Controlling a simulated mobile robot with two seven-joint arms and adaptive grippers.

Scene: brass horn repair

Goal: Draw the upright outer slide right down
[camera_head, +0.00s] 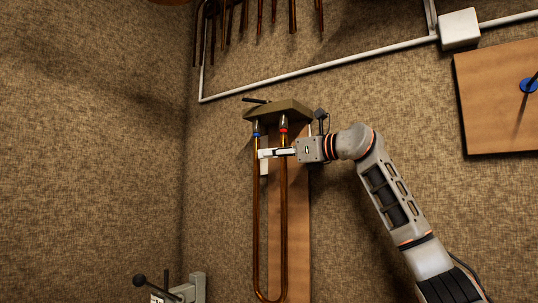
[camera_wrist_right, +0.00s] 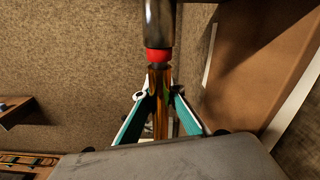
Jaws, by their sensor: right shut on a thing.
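The outer slide (camera_head: 256,220) is a long U-shaped brass tube. It hangs upright below a dark olive holder (camera_head: 279,110), its bend low in the head view. Its left leg has a blue band (camera_head: 257,135) at the top, its right leg a red band (camera_head: 284,130). My right gripper (camera_head: 279,153) reaches in from the right and is shut on the slide's right leg just under the red band. In the right wrist view its teal-edged fingers (camera_wrist_right: 160,98) flank the brass leg, below the red band (camera_wrist_right: 158,55) and a dark shiny tube. My left gripper is not in view.
A wooden board (camera_head: 297,230) stands behind the slide. Several brass tubes (camera_head: 292,15) hang above, over a white conduit (camera_head: 320,69). A grey fixture with a black lever (camera_head: 185,291) is at the lower left. A wooden panel (camera_head: 495,100) is at the right.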

